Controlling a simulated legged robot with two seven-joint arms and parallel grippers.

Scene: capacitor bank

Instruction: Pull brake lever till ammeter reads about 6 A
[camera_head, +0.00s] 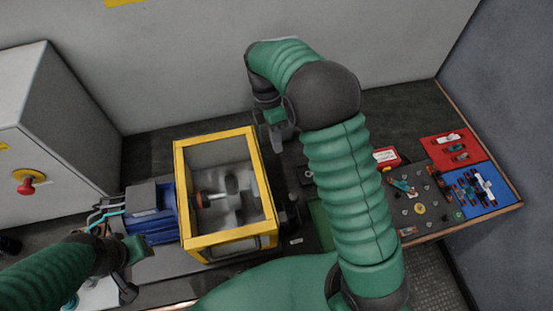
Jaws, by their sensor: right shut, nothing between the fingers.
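My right gripper (276,136) is shut and empty. It points down behind the right rear corner of a yellow-framed guard box (185,185). My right arm crosses the middle of the view and hides part of the bench. My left gripper (138,252) is low at the left, in front of a blue motor (150,228); its finger gap is not clear. Dark parts stand just right of the box; I cannot tell whether one is the brake lever. I cannot make out an ammeter or its reading.
A grey cabinet with a red emergency button (27,187) stands at the left. At the right are a dark panel with several small parts (420,208), a red mat (435,149) and a blue mat (507,196). The bench behind the guard box is clear.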

